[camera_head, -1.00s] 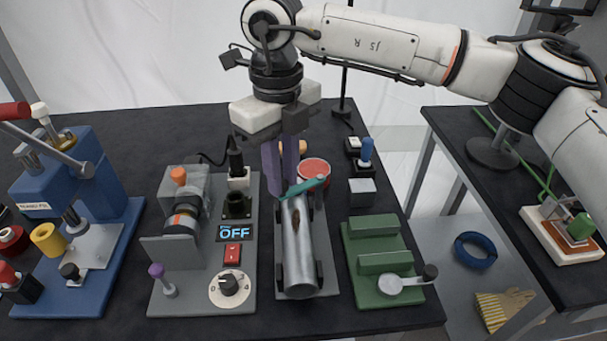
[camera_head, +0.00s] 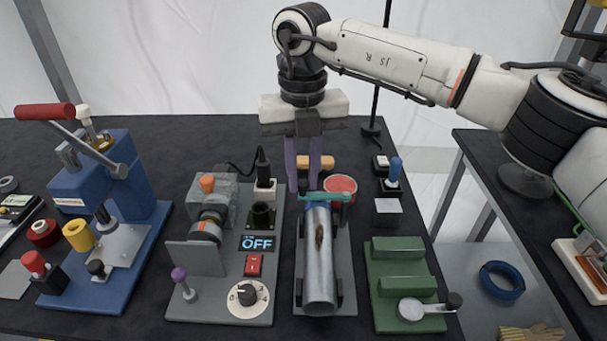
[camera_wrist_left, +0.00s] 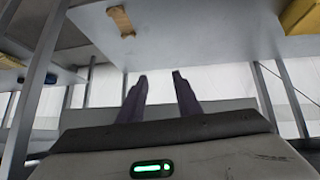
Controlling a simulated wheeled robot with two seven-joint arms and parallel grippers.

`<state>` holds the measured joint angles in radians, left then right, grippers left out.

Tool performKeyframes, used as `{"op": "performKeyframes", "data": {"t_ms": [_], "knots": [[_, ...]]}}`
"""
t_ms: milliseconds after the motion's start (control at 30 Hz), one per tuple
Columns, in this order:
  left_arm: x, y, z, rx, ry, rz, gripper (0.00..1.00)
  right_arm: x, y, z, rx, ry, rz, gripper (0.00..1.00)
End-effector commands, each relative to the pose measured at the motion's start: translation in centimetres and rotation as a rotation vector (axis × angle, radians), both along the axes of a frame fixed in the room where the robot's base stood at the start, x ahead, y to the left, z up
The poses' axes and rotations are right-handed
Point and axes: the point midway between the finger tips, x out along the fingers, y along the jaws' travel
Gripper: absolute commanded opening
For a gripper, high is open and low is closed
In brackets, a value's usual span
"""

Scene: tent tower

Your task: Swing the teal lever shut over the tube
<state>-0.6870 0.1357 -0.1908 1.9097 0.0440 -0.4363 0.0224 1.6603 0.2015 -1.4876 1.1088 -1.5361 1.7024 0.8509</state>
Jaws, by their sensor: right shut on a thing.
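The silver tube (camera_head: 320,265) lies lengthwise in a grey holder, with a dark mark on its top. The teal lever (camera_head: 328,196) lies nearly level across the tube's far end. My right gripper (camera_head: 304,190) points down at the lever's left part and is shut on it; the exact contact is partly hidden. My left gripper is out of the head view. In the left wrist view, my left gripper (camera_wrist_left: 160,76) is open and empty, with a gap between its fingers.
A red round container (camera_head: 341,185) stands just behind the lever. A grey machine with an OFF display (camera_head: 257,243) is left of the tube. A green fixture (camera_head: 403,283) is at right. A blue press (camera_head: 125,190) is at far left.

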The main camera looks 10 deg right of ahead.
Motion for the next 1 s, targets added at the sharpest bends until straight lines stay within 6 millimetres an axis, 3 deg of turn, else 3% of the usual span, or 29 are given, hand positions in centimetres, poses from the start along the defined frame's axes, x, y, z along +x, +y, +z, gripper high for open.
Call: {"op": "performKeyframes", "data": {"t_ms": [300, 333, 433, 767, 1000], "knots": [[-0.1, 0.0, 0.0, 0.0, 0.001, 0.0, 0.31, 0.2, -0.1, 0.2, 0.002, -0.006, -0.007, 0.0], [-0.1, 0.0, 0.0, 0.0, 0.001, 0.0, 0.31, 0.2, -0.1, 0.2, 0.002, -0.006, -0.007, 0.23], [-0.1, 0.0, 0.0, 0.0, 0.001, 0.0, 0.31, 0.2, -0.1, 0.1, 0.002, -0.005, -0.006, 0.37], [-0.1, 0.0, -0.1, 0.0, 0.001, 0.0, 0.31, 0.1, 0.0, 0.4, 0.001, -0.004, -0.003, 0.37], [0.0, 0.0, -0.4, 0.0, 0.001, 0.0, 0.31, 0.2, 0.0, 4.1, 0.002, -0.008, -0.004, 0.37]]}}
